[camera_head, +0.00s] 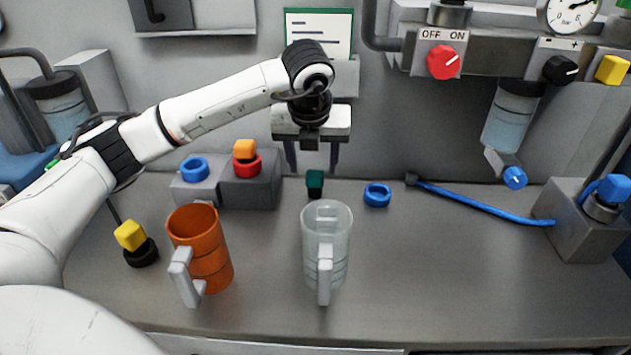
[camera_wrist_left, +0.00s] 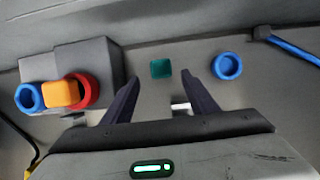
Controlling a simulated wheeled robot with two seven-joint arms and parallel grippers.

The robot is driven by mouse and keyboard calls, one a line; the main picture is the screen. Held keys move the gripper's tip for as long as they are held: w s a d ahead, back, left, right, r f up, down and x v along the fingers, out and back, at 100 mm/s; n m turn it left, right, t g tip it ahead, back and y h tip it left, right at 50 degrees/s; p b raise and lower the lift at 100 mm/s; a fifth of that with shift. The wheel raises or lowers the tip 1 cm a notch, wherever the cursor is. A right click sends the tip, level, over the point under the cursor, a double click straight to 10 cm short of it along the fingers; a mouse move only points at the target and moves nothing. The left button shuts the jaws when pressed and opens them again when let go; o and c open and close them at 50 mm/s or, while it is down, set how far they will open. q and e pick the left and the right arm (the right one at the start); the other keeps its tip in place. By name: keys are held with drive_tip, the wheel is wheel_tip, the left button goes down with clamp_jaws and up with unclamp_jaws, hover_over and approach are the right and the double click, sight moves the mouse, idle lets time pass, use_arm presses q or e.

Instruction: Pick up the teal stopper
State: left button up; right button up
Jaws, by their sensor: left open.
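The teal stopper (camera_head: 315,182) stands on the grey bench behind the clear mug, with a dark lower part. It also shows in the left wrist view (camera_wrist_left: 161,68), where it lies beyond and between the two fingertips. My left gripper (camera_head: 312,168) is open and empty, pointing down above and close to the stopper. In the left wrist view my left gripper (camera_wrist_left: 158,82) has its dark fingers spread, with the stopper apart from both. My right gripper is in neither view.
A clear mug (camera_head: 338,262) and an orange mug (camera_head: 210,262) stand in front. A blue ring (camera_head: 377,195) lies to the stopper's right. A grey block (camera_head: 262,193) at left bears a blue ring, a red ring and an orange cap. A blue hose (camera_head: 475,203) lies at right.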

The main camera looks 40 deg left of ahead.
sight(315, 173)
use_arm(q)
drive_tip(key=x, duration=0.4)
drive_tip(key=shift+w+a+f+p, duration=0.1)
drive_tip(key=shift+w+p, duration=0.25)
drive_tip(key=shift+w, duration=0.05)
drive_tip(key=shift+c, duration=0.3)
drive_tip(key=c, duration=1.1)
drive_tip(key=shift+o, duration=0.2)
